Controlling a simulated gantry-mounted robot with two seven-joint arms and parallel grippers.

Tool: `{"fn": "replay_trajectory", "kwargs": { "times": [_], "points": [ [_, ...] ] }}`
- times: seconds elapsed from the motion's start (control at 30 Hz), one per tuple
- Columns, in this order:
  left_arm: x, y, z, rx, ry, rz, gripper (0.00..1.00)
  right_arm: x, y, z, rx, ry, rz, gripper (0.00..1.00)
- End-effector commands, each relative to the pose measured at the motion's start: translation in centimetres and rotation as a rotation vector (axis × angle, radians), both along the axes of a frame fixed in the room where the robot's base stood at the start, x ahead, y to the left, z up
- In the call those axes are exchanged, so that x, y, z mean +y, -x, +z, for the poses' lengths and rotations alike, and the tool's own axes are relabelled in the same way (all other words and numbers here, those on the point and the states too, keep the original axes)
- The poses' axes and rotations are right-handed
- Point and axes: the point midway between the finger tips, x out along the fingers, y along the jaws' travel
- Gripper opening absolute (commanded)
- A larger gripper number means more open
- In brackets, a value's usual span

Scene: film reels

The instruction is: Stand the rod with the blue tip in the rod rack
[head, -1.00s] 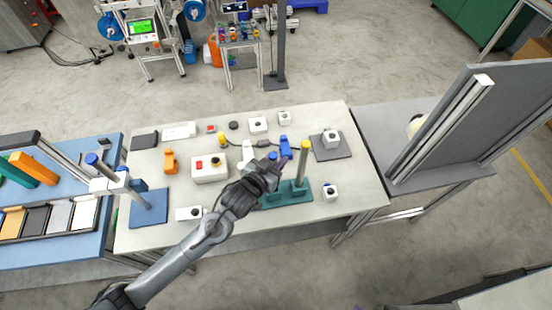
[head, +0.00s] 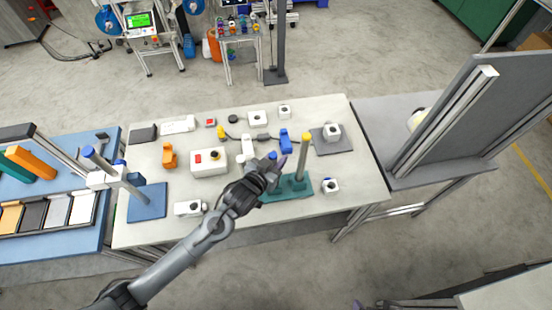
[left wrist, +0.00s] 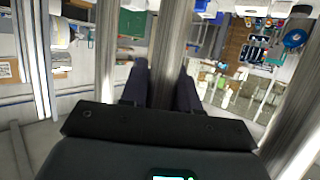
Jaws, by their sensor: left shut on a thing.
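The teal rod rack (head: 303,190) stands at the front of the pale table. A grey rod with a yellow tip (head: 305,137) stands upright at its right side. My left gripper (head: 276,168) is over the rack's left part, shut on the rod with the blue tip (head: 272,156). The blue tip shows just above the fingers. In the left wrist view the grey rod (left wrist: 171,50) runs between the two dark fingers. The rod's lower end is hidden by my gripper, so I cannot tell whether it is in the rack. A purplish fingertip at the bottom edge seems to be my right gripper (head: 358,304), mostly cut off.
A blue clamp (head: 285,141) stands behind the rack, and a small white box (head: 331,185) lies to its right. A stand on a blue base (head: 147,205) holds another blue-topped rod at the left. The table's front right is fairly clear.

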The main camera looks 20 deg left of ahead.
Motion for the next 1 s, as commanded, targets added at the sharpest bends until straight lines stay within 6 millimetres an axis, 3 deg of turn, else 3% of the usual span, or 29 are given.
{"fn": "replay_trajectory", "kwargs": {
  "times": [1.0],
  "points": [
    [0.0, 0.0, -4.4, -0.001, 0.0, 0.0, 0.0, 0.0, 0.3, -2.1, 0.006, 0.0, 0.0, 1.0]
  ]
}}
